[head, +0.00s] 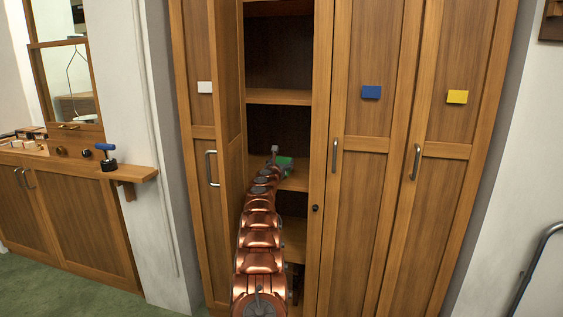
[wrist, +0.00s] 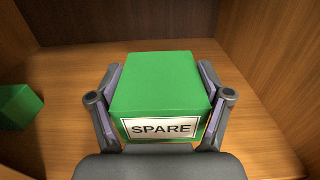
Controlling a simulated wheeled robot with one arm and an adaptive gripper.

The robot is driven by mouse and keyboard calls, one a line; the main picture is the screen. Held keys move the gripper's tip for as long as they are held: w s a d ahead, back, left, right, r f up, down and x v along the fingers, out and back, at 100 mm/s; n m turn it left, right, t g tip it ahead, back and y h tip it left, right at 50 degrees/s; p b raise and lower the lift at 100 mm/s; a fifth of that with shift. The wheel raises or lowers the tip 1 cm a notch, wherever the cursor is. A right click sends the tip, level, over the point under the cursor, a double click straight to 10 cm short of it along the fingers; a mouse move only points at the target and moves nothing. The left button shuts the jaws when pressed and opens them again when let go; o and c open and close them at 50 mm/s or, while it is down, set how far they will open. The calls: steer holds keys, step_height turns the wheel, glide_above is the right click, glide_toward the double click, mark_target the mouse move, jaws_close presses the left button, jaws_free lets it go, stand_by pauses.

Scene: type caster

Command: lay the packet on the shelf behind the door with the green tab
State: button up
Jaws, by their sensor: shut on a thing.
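A green box labelled SPARE (wrist: 160,88), the only packet-like thing in my grip, sits between the two fingers of my gripper (wrist: 160,105) in the wrist view. The fingers press on its left and right sides. It is over a wooden shelf (wrist: 255,125); I cannot tell whether it touches the board. In the head view my gripper (head: 275,153) reaches into the open cabinet bay, at a middle shelf (head: 296,181), with green showing beside it. The bay's door (head: 229,70) stands open on the left. No green tab shows; the door's outer face is hidden.
A second green block (wrist: 16,106) lies left of the held box on the shelf. A white tab (head: 204,87) marks the door left of the bay. Doors with blue (head: 371,92) and yellow tabs (head: 457,97) are shut on the right. The shelf above (head: 279,97) looks empty.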

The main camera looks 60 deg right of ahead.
steer(key=shift+f, duration=1)
steer(key=o, duration=1.8)
steer(key=shift+f, duration=0.25)
steer(key=shift+c, duration=0.2)
steer(key=shift+a+r+b, duration=0.1)
steer(key=shift+a+b, duration=0.05)
steer(key=shift+b, duration=0.25)
